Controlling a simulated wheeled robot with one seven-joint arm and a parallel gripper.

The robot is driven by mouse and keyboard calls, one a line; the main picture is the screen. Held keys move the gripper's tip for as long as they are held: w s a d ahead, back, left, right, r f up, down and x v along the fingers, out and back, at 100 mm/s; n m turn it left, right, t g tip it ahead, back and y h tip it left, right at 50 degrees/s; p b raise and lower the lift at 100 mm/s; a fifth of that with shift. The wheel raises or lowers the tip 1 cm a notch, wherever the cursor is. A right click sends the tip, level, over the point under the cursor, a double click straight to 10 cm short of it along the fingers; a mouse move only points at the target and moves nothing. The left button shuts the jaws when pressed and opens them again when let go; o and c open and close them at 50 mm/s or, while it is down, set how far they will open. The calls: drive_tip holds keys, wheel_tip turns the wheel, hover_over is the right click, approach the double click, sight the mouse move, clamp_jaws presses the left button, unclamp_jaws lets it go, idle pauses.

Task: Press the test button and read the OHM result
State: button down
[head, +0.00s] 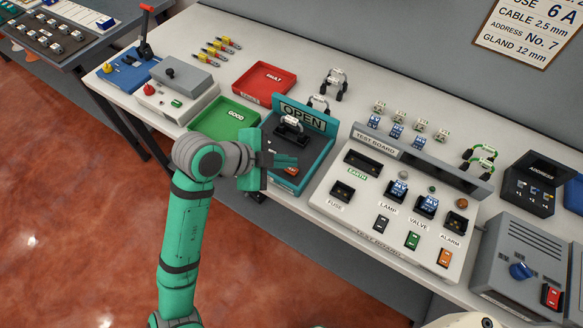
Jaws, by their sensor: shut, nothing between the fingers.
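The teal tester (322,150) stands on the bench just past my gripper. Its upright back panel (303,117) reads "OPEN" in large letters. A dark part with a pale arched handle (291,126) sits on the tester in front of this panel. A small red button (291,170) shows on the tester's front deck, close to my fingertips. My gripper (287,160) is shut and empty, over the tester's front left part. The gripper and wrist hide some of that deck. I cannot tell whether the fingers touch the button.
A green "GOOD" tray (225,113) and red "FAULT" tray (263,77) lie to the left. The test board (335,208), with sockets and switches, stands close on the right. Several small modules (397,131) stand behind it. A grey box (530,265) is farther right.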

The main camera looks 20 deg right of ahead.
wheel_tip(320, 180, up, 5)
drive_tip(key=shift+f, duration=0.1)
idle(0.5)
idle(0.7)
